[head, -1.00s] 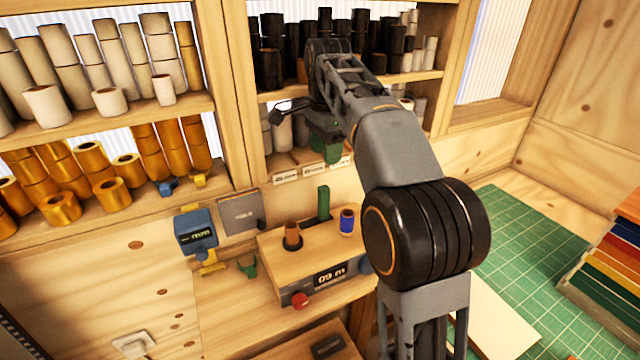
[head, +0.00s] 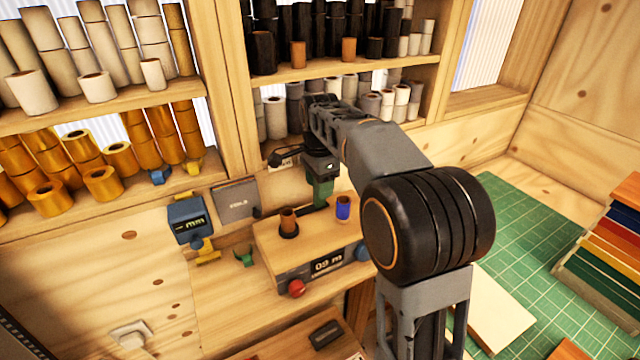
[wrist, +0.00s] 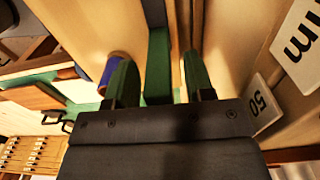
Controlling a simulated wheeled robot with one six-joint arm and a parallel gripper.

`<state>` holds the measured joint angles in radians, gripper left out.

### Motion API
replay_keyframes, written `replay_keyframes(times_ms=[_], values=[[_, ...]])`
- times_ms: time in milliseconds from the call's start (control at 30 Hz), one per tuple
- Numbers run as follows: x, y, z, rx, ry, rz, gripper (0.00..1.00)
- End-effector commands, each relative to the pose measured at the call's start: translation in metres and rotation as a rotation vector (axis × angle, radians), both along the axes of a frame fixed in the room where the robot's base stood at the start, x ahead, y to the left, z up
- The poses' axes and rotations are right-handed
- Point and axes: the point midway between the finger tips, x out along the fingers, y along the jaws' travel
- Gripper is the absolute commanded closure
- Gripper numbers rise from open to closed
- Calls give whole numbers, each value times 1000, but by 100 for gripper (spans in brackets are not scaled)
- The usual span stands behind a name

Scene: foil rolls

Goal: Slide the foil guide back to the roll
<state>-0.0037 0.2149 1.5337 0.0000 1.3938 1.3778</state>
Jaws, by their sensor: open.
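The foil guide, an upright green post, stands between the two fingers of my gripper in the wrist view (wrist: 158,78). My gripper (wrist: 160,62) is open, with one green finger on each side of the post; visible gaps separate them from it. In the head view my gripper (head: 322,190) is low over the back of the wooden winder box (head: 275,240), and the guide is hard to separate from the green fingers. A brown roll (head: 288,222) stands at the box's left. A blue roll (head: 343,207) stands at its right and also shows beside the left finger (wrist: 112,66).
The box front has a display reading 09 m (head: 327,262), a red knob (head: 296,288) and a blue knob (head: 362,252). A blue mm gauge (head: 188,222) hangs to the left. Shelves of rolls rise behind. A green cutting mat (head: 520,235) lies to the right.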

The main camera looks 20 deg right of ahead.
Motion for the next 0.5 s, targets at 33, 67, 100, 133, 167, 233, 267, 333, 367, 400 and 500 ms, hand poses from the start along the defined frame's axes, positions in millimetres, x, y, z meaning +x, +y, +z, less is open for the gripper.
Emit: replay_keyframes(times_ms=[33,67,100,133,167,233,267,333,367,400,500], values=[[0,0,-2,0,0,0,52],[0,0,-2,0,0,0,52],[0,0,-3,0,-1,-1,52],[0,0,-3,0,-1,-1,52],[0,0,-4,0,-1,-1,52],[0,0,-4,0,-1,-1,52],[0,0,-4,0,-1,-1,52],[0,0,-4,0,-1,-1,52],[0,0,-4,0,-1,-1,52],[0,0,-3,0,-1,-1,55],[0,0,-3,0,-1,-1,65]])
